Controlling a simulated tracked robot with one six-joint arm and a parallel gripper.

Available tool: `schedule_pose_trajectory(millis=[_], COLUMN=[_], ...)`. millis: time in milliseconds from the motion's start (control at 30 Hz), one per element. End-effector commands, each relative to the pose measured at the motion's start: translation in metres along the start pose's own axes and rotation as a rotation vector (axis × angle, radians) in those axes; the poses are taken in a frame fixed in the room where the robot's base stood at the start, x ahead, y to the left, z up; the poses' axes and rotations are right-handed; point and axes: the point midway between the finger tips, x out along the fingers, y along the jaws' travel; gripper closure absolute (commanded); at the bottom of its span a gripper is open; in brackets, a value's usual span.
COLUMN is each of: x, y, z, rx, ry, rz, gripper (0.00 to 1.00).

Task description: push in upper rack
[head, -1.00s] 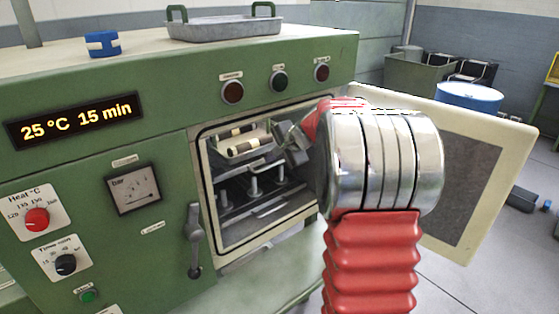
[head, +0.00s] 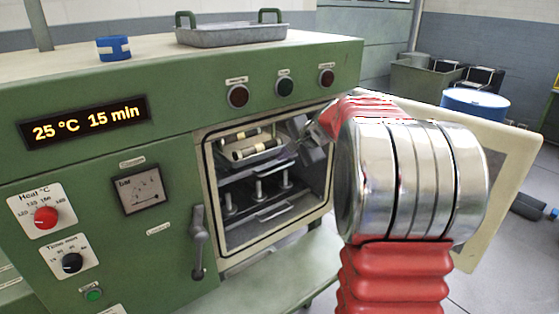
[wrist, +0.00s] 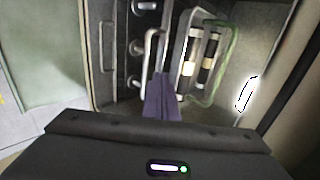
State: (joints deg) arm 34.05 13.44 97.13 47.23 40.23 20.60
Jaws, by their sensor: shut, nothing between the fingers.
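The green oven (head: 90,190) has its chamber open. The upper rack (head: 262,158) is in the top of the chamber and carries dark rolls with cream bands (head: 252,149). In the wrist view, which is turned on its side, the upper rack's metal frame (wrist: 178,62) shows with the banded rolls (wrist: 208,62) beside it. My gripper (wrist: 163,76) is shut and empty, its fingertips close to the front of the upper rack; I cannot tell whether they touch it. In the head view my arm hides part of the gripper at the chamber's right side.
The oven door (head: 495,170) stands open at the right, behind my arm. A metal tray with green handles (head: 232,36) and a blue ring-like part (head: 113,47) are on the oven top. A door handle (head: 198,240) is left of the opening.

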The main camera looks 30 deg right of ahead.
Motion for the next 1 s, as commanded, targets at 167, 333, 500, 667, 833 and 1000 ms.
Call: schedule_pose_trajectory(millis=[167, 333, 500, 667, 833, 1000], x=[-0.021, -0.029, -0.030, -0.030, -0.029, -0.029], y=[-0.004, -0.004, -0.004, -0.004, -0.004, -0.004], z=[0.001, 0.001, 0.001, 0.001, 0.002, 0.003], rx=[-0.002, -0.002, -0.002, -0.003, -0.004, -0.030], ry=[-0.002, -0.003, -0.003, -0.004, -0.005, -0.008], rz=[0.001, 0.003, 0.004, 0.004, 0.004, 0.006], gripper=[1.00, 1.00, 1.00, 1.00, 1.00, 1.00])
